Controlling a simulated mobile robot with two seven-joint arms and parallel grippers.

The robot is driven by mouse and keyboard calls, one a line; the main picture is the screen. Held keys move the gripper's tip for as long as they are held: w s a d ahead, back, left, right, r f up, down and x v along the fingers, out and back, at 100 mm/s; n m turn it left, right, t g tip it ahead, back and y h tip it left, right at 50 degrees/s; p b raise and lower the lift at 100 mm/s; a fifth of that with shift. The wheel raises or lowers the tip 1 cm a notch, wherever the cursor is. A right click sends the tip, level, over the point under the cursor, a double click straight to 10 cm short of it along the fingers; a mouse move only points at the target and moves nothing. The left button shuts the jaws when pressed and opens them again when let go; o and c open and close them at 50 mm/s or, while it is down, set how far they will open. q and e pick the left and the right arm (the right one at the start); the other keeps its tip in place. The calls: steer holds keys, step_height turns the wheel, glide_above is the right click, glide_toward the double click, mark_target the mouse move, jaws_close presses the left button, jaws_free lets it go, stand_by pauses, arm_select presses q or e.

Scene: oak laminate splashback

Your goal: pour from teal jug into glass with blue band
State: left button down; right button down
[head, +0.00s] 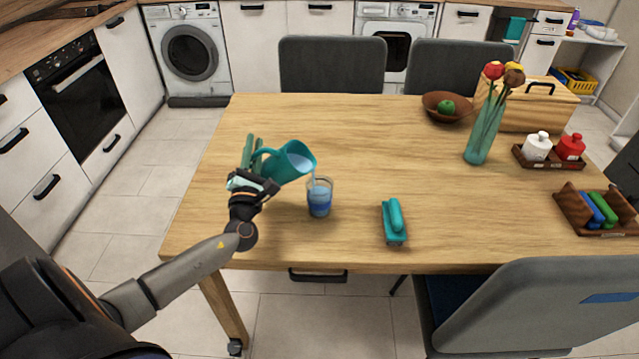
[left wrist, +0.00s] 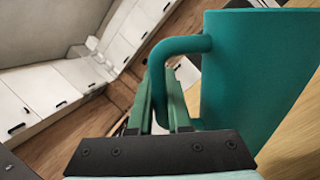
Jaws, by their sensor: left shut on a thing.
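The teal jug (head: 289,163) is tilted to the right above the table, with its mouth over the glass with the blue band (head: 320,198). A thin pale stream runs from the jug's lip down into the glass. The glass stands upright on the table and has liquid in it; its exact level is hard to tell. My left gripper (head: 256,165) is shut on the jug's handle, to the left of the jug. In the left wrist view the green fingers (left wrist: 165,100) close on the handle beside the jug's wall (left wrist: 255,75). My right gripper is not in view.
A vase (head: 484,130) with flowers, a brown bowl (head: 437,106), a wooden box (head: 545,105), a tray with two bottles (head: 550,160) and a rack (head: 600,212) stand farther right. The table's middle is clear.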

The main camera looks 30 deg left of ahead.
arm_select(q)
steer(key=shift+d+r+m, duration=0.15)
steer(key=shift+r+m, duration=0.15)
steer(key=shift+m, duration=0.3)
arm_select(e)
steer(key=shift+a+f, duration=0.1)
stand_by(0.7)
